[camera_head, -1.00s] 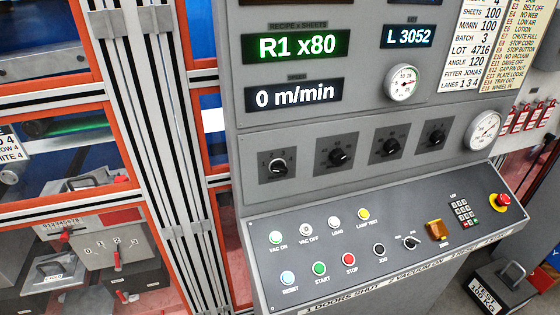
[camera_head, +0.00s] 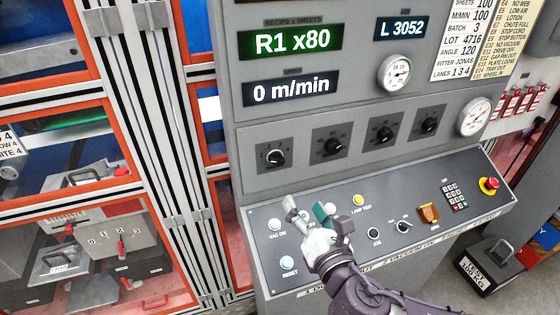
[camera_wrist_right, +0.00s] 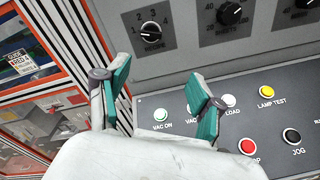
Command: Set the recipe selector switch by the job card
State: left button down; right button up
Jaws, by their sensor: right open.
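The recipe selector switch (camera_head: 274,157) is the leftmost black knob in the row on the grey cabinet. It also shows in the right wrist view (camera_wrist_right: 150,33), with numbers around it and its white mark towards the 1 side. The green display (camera_head: 285,43) reads "R1 x80". The job card (camera_head: 466,40) is at the upper right; its top is cut off, and lines such as batch 3 and lot 4716 show. My right gripper (camera_head: 306,210) is open and empty, below the selector and over the console's left buttons, apart from the knob. My left gripper is out of view.
Three more knobs (camera_head: 332,147) sit right of the selector. Below, the sloping console (camera_head: 262,250) has several push buttons, a keypad (camera_head: 455,197) and a red emergency stop (camera_head: 489,184). An orange-framed guard (camera_head: 115,150) stands at the left.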

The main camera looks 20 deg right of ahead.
aim_at(279, 161)
jog(key=w+p, duration=0.1)
jog(key=w, duration=0.3)
jog(key=w+r+n+p, duration=0.1)
jog(key=w+p, duration=0.1)
jog(key=w, duration=0.2)
jog(key=w+a+n+p, duration=0.1)
jog(key=w, duration=0.3)
jog(key=shift+w+r+t+y+p, duration=0.2)
jog(key=shift+r+t+y+p, duration=0.1)
jog(key=shift+w+f, duration=0.1)
jog(key=shift+w, duration=0.55)
jog(key=c, duration=1.1)
